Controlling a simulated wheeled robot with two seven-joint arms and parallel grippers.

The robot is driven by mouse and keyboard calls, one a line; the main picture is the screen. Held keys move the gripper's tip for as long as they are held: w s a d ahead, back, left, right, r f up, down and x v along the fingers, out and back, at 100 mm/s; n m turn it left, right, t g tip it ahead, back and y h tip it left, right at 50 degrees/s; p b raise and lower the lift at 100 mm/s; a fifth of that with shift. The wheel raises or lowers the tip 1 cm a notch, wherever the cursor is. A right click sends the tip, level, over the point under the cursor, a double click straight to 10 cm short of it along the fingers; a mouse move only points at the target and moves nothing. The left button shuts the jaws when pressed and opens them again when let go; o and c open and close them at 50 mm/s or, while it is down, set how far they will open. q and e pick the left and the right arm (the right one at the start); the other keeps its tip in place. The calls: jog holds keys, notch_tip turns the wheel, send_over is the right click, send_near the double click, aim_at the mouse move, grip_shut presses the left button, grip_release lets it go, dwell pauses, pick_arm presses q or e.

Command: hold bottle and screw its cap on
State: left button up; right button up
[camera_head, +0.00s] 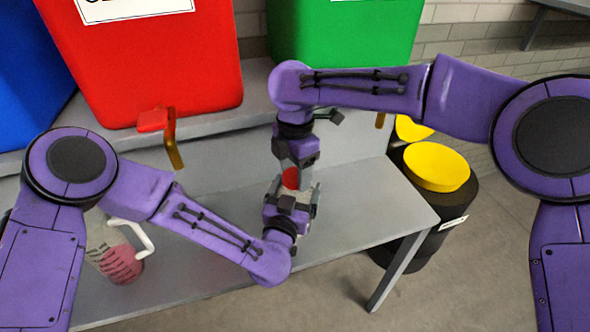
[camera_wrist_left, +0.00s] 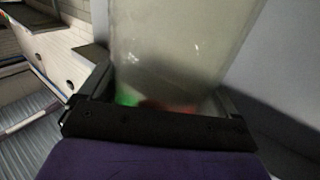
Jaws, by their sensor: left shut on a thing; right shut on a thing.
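My left gripper (camera_head: 292,198) points up and away over the bench and is shut on the bottle (camera_wrist_left: 183,45). In the left wrist view the bottle is large, pale and translucent, standing between the two fingers. In the head view it is mostly hidden by the grippers. My right gripper (camera_head: 296,168) comes down from above, directly opposite the left one, and is shut on the red cap (camera_head: 291,179). The cap is at the bottle's top end. Whether its thread is engaged cannot be told.
A grey bench (camera_head: 365,205) lies below, clear to the right. A clear jug with a white handle (camera_head: 135,238) and pinkish contents stands at left. Red (camera_head: 150,70), green (camera_head: 345,35) and blue (camera_head: 30,90) containers stand behind. Yellow-topped black drums (camera_head: 436,168) stand beyond the bench's right end.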

jog(key=m, duration=0.9)
jog(key=shift+m, duration=0.4)
jog(key=m, duration=0.4)
jog(key=o, duration=1.2)
jog(key=shift+c, duration=0.2)
notch_tip(320, 180, up, 4)
jog(key=shift+r, duration=0.25)
